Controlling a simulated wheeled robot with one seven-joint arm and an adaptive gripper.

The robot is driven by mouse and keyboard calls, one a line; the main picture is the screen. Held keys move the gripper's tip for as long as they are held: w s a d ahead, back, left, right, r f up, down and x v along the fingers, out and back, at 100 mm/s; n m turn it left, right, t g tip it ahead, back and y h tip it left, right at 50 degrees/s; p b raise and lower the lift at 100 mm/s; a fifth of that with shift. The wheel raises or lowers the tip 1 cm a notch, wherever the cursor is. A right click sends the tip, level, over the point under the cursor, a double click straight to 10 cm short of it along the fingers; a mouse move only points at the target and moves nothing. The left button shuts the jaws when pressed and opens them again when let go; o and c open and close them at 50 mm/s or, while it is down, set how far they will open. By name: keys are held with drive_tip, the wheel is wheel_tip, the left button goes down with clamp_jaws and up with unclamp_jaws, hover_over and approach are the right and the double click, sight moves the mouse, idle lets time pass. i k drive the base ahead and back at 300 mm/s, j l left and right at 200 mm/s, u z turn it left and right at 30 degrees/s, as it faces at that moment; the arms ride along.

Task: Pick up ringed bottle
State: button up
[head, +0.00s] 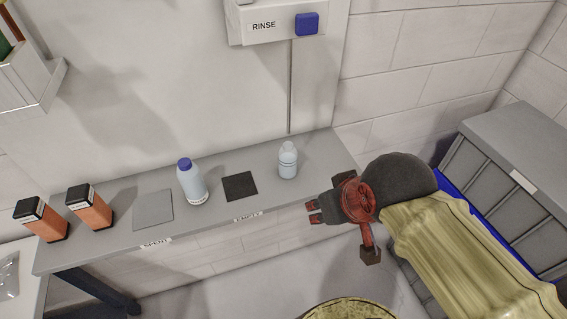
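Two pale bottles stand upright on the grey shelf (110,235). The right one (288,164), with a pale cap, shows a faint thin line around its body and is most likely the ringed bottle. The other, a blue-capped bottle (192,186), has a white printed band near its base. My red gripper (341,233) is open and empty, its two fingers spread apart, one to the left and one downward. It is off the shelf's right front side, to the lower right of the pale-capped bottle and apart from it.
A black square (240,186) lies between the bottles, by an "EMPTY" label. A grey square (153,210) lies left, by a "SPENT" label. Two orange black-topped containers (91,211) (42,223) stand farther left. A "RINSE" box (270,27) with a blue button hangs above. A grey bin (510,170) is right.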

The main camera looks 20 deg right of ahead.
sight(288, 154)
drive_tip(key=k+u, duration=0.2)
drive_tip(key=u, duration=0.2)
drive_tip(key=k+u, duration=0.2)
drive_tip(key=u, duration=0.15)
drive_tip(key=k+j+u, duration=0.1)
drive_tip(key=u, duration=0.3)
drive_tip(key=k, duration=0.05)
